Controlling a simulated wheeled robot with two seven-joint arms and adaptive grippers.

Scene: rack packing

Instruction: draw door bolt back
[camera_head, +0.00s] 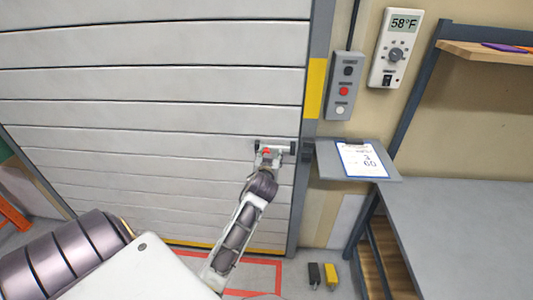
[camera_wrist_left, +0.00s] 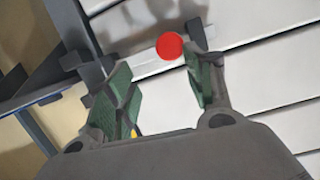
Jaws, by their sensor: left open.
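The door bolt (camera_head: 290,148) is a small grey fitting at the right edge of the white slatted door (camera_head: 150,85), with a round red knob. The red knob (camera_wrist_left: 170,46) shows clearly in the left wrist view, just beyond and between the fingertips. My left gripper (camera_head: 266,156) is open at the bolt, in front of the knob. In the left wrist view its green-padded fingers (camera_wrist_left: 158,64) stand apart on either side, with nothing held. Whether they touch the knob I cannot tell. The gripper partly hides the bolt in the head view. My right gripper is not in view.
A grey button box (camera_head: 344,87) and a thermostat reading 58°F (camera_head: 397,48) hang right of the door. A small shelf (camera_head: 330,163) with a clipboard (camera_head: 360,160) juts out beside the bolt. A grey workbench (camera_head: 460,225) stands at the right.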

